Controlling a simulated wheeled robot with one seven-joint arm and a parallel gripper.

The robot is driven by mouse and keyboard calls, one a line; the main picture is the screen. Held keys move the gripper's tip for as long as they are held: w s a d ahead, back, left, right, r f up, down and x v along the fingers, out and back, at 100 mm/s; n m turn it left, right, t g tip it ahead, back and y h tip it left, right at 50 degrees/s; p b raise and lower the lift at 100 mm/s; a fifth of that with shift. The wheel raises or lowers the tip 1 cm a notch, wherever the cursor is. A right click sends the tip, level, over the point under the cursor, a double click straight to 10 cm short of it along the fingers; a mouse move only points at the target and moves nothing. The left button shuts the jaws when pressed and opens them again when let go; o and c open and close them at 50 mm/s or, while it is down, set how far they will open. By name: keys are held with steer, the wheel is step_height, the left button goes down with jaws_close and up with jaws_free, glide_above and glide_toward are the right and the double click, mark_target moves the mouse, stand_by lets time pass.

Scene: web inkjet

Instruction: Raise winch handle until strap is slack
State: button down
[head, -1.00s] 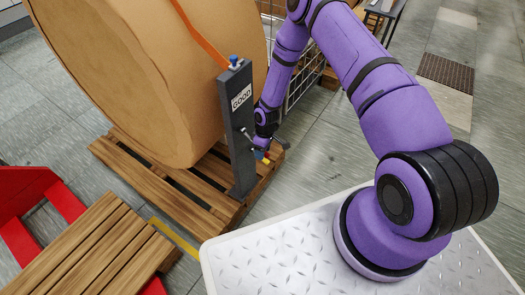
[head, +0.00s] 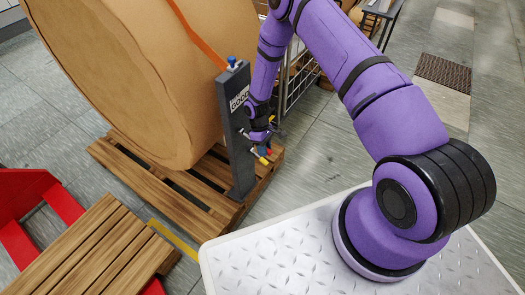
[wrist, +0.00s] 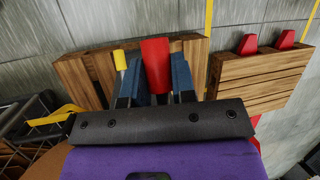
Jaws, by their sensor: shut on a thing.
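A dark grey post (head: 238,168) with a blue-topped knob and a partly hidden label stands upright on a pallet. An orange strap (head: 195,34) runs from the post's top up over the big brown roll; it looks straight. The winch handle's red grip (wrist: 156,66) is between the blue fingers of my gripper (wrist: 158,82), which is shut on it. In the head view, my gripper (head: 266,149) is beside the post's right side, below the label. A yellow-tipped lever (wrist: 120,62) shows just left of the red grip. The handle's inner end is hidden.
The brown roll (head: 120,75) rests on a wooden pallet (head: 195,205). A wire cage (head: 298,75) stands behind my arm. A red frame with wooden slats (head: 95,250) is at lower left. Open floor (head: 330,135) lies to the right of the pallet.

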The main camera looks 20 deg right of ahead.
steer(key=shift+s+d+r+g+h, duration=0.15)
steer(key=shift+r+g+h, duration=0.15)
steer(key=shift+r+g, duration=0.25)
steer(key=c, duration=0.9)
jaws_free()
steer(key=shift+c, duration=0.2)
steer(key=shift+r, duration=0.1)
steer(key=shift+r, duration=0.3)
step_height(320, 180, up, 3)
steer(key=shift+f, duration=0.2)
steer(key=s+r, duration=0.1)
steer(key=s, duration=1.5)
steer(key=shift+r, duration=0.3)
